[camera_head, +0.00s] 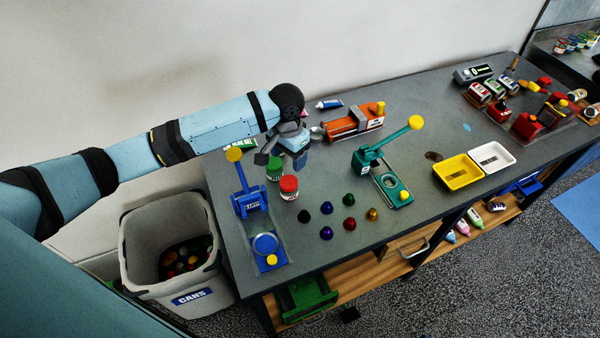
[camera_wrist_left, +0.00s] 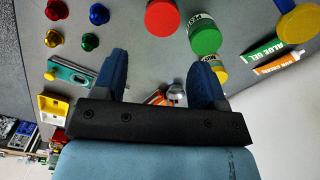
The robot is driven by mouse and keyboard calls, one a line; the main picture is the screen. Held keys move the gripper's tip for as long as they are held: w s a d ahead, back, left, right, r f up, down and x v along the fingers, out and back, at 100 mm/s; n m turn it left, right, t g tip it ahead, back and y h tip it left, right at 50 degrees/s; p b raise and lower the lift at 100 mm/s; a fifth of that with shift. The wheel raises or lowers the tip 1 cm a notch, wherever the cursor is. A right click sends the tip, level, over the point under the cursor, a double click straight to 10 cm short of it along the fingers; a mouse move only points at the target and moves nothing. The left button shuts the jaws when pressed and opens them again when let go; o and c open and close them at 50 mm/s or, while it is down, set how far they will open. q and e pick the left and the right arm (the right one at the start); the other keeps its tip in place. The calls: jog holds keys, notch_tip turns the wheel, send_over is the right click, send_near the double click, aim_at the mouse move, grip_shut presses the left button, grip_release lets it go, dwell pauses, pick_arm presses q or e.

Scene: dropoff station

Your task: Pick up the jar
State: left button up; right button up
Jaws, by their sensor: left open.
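Two jars stand close together on the grey bench: a green-lidded jar (camera_head: 274,170) and a red-lidded jar (camera_head: 289,189) nearer the front edge. My left gripper (camera_head: 281,160) is over the bench at the back of these jars, open and empty. In the left wrist view, the open fingers (camera_wrist_left: 164,62) have bare bench between their tips. The red lid (camera_wrist_left: 163,18) lies beyond the gap, and the green lid (camera_wrist_left: 204,38) lies just past the right fingertip. Which jar the task means cannot be told. My right gripper is not in view.
A blue press (camera_head: 248,201) stands left of the jars and a green press (camera_head: 382,174) to the right. Several small coloured domes (camera_head: 326,208) lie in front. An orange machine (camera_head: 352,123) and a tube (camera_head: 329,104) lie behind. A cans bin (camera_head: 130,232) stands beside the bench.

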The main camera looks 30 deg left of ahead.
aim_at(288, 181)
pick_arm(q)
notch_tip(288, 181, down, 8)
jog(key=shift+w+a+p, duration=0.1)
jog(key=shift+w+p, duration=0.05)
jog(key=shift+p, duration=0.25)
jog(key=f, duration=0.2)
jog(key=f+p, duration=0.1)
jog(key=f, duration=0.1)
jog(key=shift+s+a+f, duration=0.1)
jog(key=shift+s, duration=0.15)
jog(key=shift+f, duration=0.55)
jog(key=c, duration=0.7)
jog(key=shift+r, duration=0.1)
